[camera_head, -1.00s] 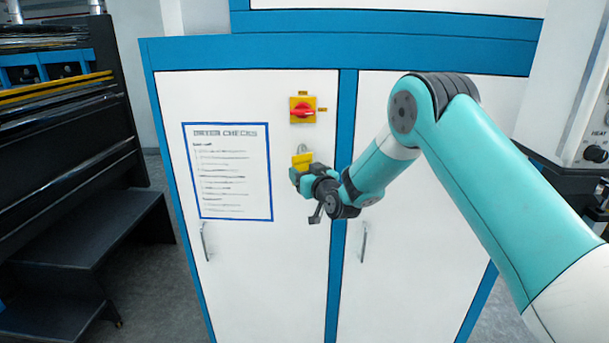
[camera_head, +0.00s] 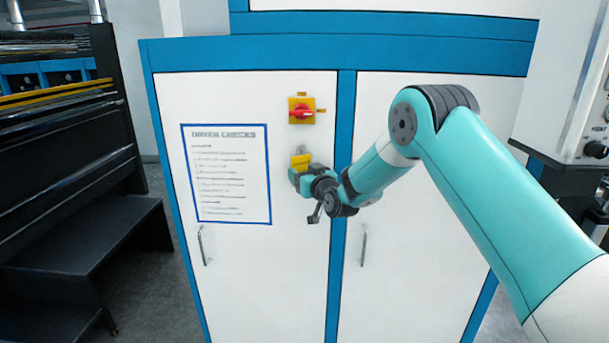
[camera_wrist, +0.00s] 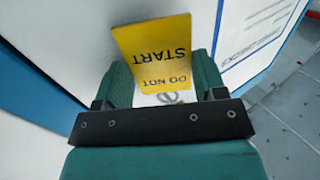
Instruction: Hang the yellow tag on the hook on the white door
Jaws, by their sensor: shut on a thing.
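The yellow tag (camera_head: 301,161) is at the front of the left white door (camera_head: 285,260), below the red and yellow switch. My gripper (camera_head: 297,177) is shut on the tag and holds it close to the door. In the wrist view the tag (camera_wrist: 155,50) stands between my two teal fingers (camera_wrist: 160,85), its black print "DO NOT START" upside down. A small grey curved piece shows below the tag's edge there; I cannot tell whether it is the hook or part of the tag. I cannot tell whether the tag touches the hook.
The red rotary switch on its yellow plate (camera_head: 302,110) is just above the tag. A blue-framed checklist (camera_head: 230,175) is on the door to the left. Door handles (camera_head: 204,245) stick out lower down. A dark machine with steps (camera_head: 80,240) stands at the left.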

